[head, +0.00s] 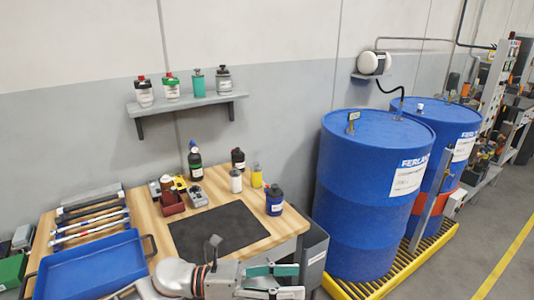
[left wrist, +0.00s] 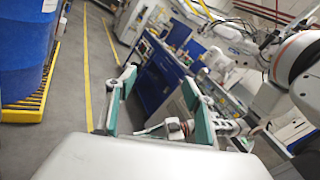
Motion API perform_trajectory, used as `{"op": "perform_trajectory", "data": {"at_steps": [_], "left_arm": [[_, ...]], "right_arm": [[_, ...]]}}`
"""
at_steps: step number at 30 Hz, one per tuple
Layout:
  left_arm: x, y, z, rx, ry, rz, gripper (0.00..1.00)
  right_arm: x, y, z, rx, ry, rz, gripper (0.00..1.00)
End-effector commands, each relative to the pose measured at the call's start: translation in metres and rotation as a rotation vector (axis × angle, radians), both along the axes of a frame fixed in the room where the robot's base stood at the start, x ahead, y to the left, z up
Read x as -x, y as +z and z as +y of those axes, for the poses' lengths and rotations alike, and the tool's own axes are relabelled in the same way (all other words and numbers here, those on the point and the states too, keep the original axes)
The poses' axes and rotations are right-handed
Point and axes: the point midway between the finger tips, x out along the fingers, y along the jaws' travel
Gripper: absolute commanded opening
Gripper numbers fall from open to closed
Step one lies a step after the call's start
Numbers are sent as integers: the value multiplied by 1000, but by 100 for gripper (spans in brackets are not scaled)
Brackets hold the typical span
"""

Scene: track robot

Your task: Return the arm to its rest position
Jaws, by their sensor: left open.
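My left gripper (head: 272,281) shows at the bottom of the head view, in front of the workbench's near right corner. Its teal-padded fingers are apart and nothing is between them. In the left wrist view the same gripper (left wrist: 158,100) is open and empty, with floor and distant workbenches beyond it.
A wooden workbench (head: 262,178) holds a black mat (head: 218,229), a blue tray (head: 95,268), bottles and tools. Two blue drums (head: 365,200) stand on a yellow-edged pallet (head: 380,288) at right. A wall shelf (head: 190,103) holds several bottles. Open floor (head: 475,240) lies far right.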

Motion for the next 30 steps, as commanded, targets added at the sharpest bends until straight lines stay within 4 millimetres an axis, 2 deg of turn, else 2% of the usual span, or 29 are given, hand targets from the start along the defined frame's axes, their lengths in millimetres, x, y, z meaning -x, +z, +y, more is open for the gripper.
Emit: {"op": "perform_trajectory", "data": {"at_steps": [4, 8, 11, 14, 16, 20, 21, 24, 27, 30], "left_arm": [[-13, 7, 3, 228, 183, 383, 53], [-31, -6, 27, 421, 342, 729, 53], [-42, -31, 56, 572, 466, 1000, 53], [-45, -69, 91, 728, 590, 1272, 53], [-40, -101, 117, 841, 679, 1460, 53], [-13, -169, 167, 1062, 845, 1790, 53], [-1, -190, 182, 1128, 895, 1879, 53], [35, -235, 213, 1284, 1008, 2070, 53], [70, -269, 236, 1417, 1102, 2208, 53], [97, -291, 251, 1516, 1167, 2298, 53]], "right_arm": [[0, 0, 0, 0, 0, 1, 0], [1, -1, 0, 0, 0, 1, 0], [1, -1, 0, 0, 0, 1, 0], [1, -1, 0, 1, 0, 2, 0], [1, -1, 0, 1, 1, 2, 0], [1, -1, 0, 1, 1, 2, 0], [1, -1, 0, 1, 1, 2, 0], [1, -1, 0, 1, 1, 2, 0], [1, -1, 0, 1, 1, 2, 0], [1, -1, 0, 1, 1, 2, 0]]}}
